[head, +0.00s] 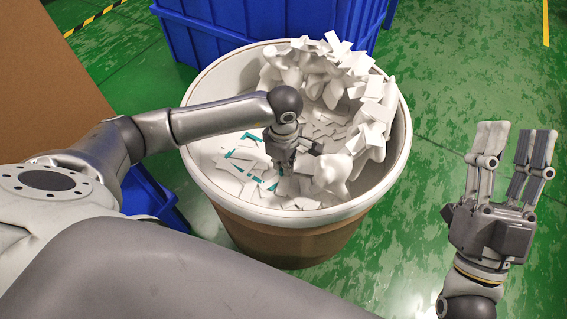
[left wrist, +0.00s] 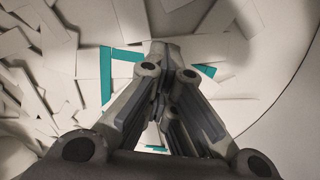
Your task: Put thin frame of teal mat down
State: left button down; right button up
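The thin teal frame (left wrist: 106,78) shows in the left wrist view as narrow teal strips on both sides of my left fingertips, with a bit more teal between the fingers. My left gripper (left wrist: 165,50) has its fingertips together over the frame's edge and seems shut on it; the fingers hide the contact. In the head view my left gripper (head: 285,150) is inside the drum (head: 395,170), low over the white scraps. Teal bits show beside and below it. My right gripper (head: 513,150) is open and empty, outside the drum to the right.
White foam and board pieces (head: 345,85) are heaped along the drum's back and right side. Flat white scraps (head: 235,160) cover its floor. Blue crates (head: 265,25) stand behind, and a brown surface (head: 60,100) lies at left. Green floor (head: 450,70) is clear at right.

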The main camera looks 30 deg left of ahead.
pick_arm(q)
jog(key=c, duration=2.2)
grip_release()
jog(key=o, duration=1)
pick_arm(e)
jog(key=shift+r, duration=0.1)
pick_arm(q)
jog(key=shift+r, duration=0.1)
jog(key=shift+r, duration=0.1)
notch_tip(320, 180, up, 6)
jog(key=shift+f+p, duration=0.1)
jog(key=shift+p, duration=1)
jog(key=shift+r+p, duration=0.85)
jog(key=shift+r, duration=2.25)
pick_arm(e)
jog(key=w+d+f+g+h, duration=0.1)
jog(key=w+f+g+h, duration=0.2)
jog(key=f+g, duration=0.7)
jog(key=shift+d+f, duration=0.2)
jog(key=shift+f, duration=2.8)
